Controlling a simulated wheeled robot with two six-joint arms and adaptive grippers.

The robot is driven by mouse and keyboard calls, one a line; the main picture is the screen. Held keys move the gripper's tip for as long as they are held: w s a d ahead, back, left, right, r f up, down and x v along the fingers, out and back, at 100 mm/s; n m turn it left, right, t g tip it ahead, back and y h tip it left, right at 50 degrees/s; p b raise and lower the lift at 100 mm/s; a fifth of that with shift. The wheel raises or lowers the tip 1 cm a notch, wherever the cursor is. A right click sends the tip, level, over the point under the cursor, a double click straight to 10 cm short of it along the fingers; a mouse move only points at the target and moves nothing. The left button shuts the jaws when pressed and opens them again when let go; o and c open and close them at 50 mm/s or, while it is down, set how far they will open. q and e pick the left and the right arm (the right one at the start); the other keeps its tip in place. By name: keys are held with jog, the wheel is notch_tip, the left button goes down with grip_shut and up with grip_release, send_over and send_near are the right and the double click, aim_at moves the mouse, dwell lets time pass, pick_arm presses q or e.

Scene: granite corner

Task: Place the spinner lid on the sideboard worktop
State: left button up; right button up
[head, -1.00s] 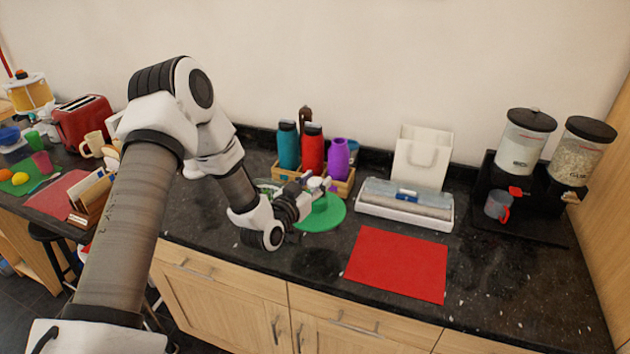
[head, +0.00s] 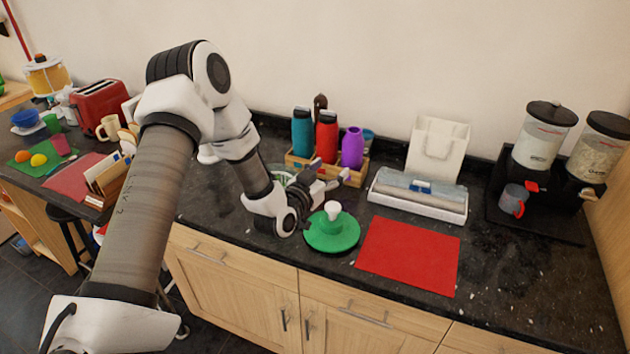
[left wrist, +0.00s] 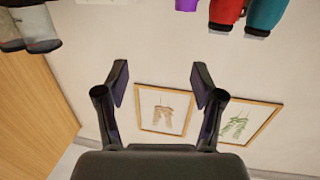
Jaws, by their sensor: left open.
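The spinner lid (head: 332,235), a green disc with a white knob, lies flat on the dark sideboard worktop (head: 300,258), just left of the red mat. My left gripper (head: 333,178) is open and empty, above and behind the lid, apart from its knob. In the left wrist view the two fingers (left wrist: 160,85) stand wide apart with nothing between them. A clear bowl (head: 280,172) is partly hidden behind my left gripper. My right gripper does not show.
A red mat (head: 408,257) lies right of the lid. Behind stand a wooden caddy (head: 358,178) with bottles and a white wrap dispenser (head: 418,198). Cereal dispensers (head: 545,135) and a mug (head: 513,200) are at right. The worktop right of the mat is mostly clear.

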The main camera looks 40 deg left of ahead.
pick_arm(q)
jog(key=s+b, duration=0.2)
jog(key=s, duration=1)
jog(key=s+d+f+g+h, duration=0.1)
jog(key=s+d+f+g, duration=0.15)
jog(key=f, duration=0.25)
jog(key=s+d+f+m+g+h, duration=0.1)
jog(key=s+d+f+g, duration=0.1)
jog(key=d+f+g, duration=0.3)
jog(key=s+d+f+g+h, duration=0.1)
jog(key=s+d+f, duration=0.1)
jog(key=f, duration=0.4)
jog(key=s+d+f+g+y, duration=0.1)
jog(key=s+f+g, duration=0.3)
jog(key=s, duration=0.5)
jog(key=s+d+f+g, duration=0.3)
jog(key=s+f+g, duration=0.2)
jog(key=s+f, duration=0.4)
jog(key=shift+s+d+n+y, duration=0.2)
jog(key=shift+s+n+y, duration=0.2)
jog(key=shift+s, duration=0.2)
